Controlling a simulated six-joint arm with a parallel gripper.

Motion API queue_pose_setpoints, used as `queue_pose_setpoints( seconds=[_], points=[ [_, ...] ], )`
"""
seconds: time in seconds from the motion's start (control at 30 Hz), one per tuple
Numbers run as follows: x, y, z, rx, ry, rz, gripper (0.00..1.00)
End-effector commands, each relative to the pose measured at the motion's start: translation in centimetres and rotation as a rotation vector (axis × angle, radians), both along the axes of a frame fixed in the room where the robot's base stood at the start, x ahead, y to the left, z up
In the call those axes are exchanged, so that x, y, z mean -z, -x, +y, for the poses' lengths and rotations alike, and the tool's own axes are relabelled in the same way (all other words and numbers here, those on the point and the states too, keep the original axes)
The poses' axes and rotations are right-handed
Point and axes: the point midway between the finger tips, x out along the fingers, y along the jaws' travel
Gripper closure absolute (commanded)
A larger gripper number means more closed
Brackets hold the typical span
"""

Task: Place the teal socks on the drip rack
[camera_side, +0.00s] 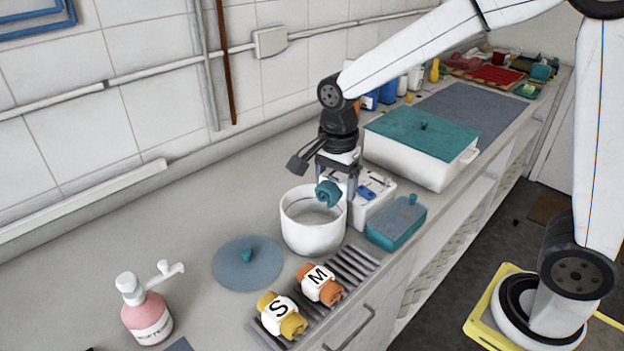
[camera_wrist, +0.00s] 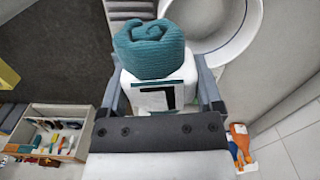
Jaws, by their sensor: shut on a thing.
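The teal socks (camera_side: 328,194) are a rolled bundle with a white band. They also show large in the wrist view (camera_wrist: 150,50), where the band bears a dark letter that I cannot read for certain. My gripper (camera_side: 338,181) is shut on the bundle, with a finger on each side of the band. It holds the socks above or just behind the white pot's rim. The grey slatted drip rack (camera_side: 352,268) lies in front of the pot. An orange bundle marked M (camera_side: 319,285) and a yellow bundle marked S (camera_side: 279,316) rest on it. The rack's far end is bare.
The white open pot (camera_side: 312,232) stands beside the rack. A round blue-grey lid (camera_side: 247,263) lies left of it. A pink pump bottle (camera_side: 146,312) is at front left. A large white tub (camera_side: 420,160) stands behind.

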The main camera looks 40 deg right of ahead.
Motion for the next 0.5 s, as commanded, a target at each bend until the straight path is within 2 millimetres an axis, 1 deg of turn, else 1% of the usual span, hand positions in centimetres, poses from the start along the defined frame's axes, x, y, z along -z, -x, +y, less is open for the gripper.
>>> queue_pose_setpoints(
  seconds=[0.03, 0.2, 0.5],
  points=[
    [0.0, 0.8, 0.1, 0.018, 0.0, -0.001, 0.74],
    [0.1, 2.6, 0.2, 0.071, 0.0, -0.001, 0.74],
    [0.3, 5.1, 0.4, 0.137, 0.0, 0.0, 0.74]
  ],
)
